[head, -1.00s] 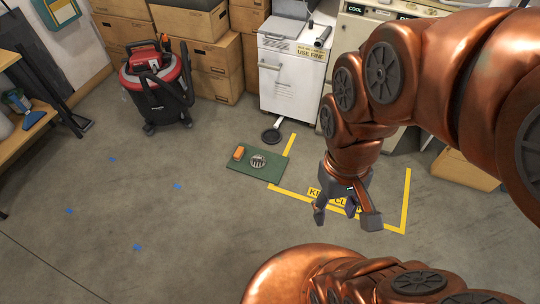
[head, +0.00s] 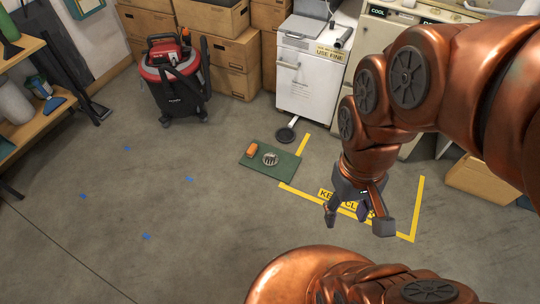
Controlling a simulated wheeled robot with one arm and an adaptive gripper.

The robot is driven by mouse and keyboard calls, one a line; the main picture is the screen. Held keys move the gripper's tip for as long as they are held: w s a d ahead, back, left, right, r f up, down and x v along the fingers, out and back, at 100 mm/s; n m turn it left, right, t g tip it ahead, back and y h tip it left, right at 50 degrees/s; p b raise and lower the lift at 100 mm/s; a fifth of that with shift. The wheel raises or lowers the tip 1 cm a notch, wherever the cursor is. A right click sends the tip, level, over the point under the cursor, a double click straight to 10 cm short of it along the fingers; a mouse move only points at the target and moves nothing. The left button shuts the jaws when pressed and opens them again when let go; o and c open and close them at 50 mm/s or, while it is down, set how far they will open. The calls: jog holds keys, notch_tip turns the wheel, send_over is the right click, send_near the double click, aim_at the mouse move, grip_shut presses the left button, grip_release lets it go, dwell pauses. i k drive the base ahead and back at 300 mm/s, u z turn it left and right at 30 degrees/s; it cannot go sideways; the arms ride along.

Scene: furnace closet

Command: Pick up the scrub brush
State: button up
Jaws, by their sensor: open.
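My gripper (head: 357,219) hangs fingers-down at the right of the head view, open and empty above the floor. A green mat (head: 287,173) lies on the floor to the left of it and farther back. On the mat lie a small orange block-like thing (head: 252,150) and a round grey thing with dark marks (head: 270,159). A blue-based thing (head: 54,104), perhaps a brush or a spray bottle, stands on the wooden shelf at the far left. Nothing can be made out for sure as the scrub brush at this size. My gripper touches none of these.
A red and black shop vacuum (head: 176,85) stands before cardboard boxes (head: 228,52). Yellow tape (head: 418,205) marks floor near my gripper.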

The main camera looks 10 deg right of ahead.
aim_at(251, 151)
jog(key=u, duration=0.05)
jog(key=i, duration=0.85)
jog(key=u, duration=0.8)
jog(key=i, duration=0.75)
jog(key=u, duration=0.4)
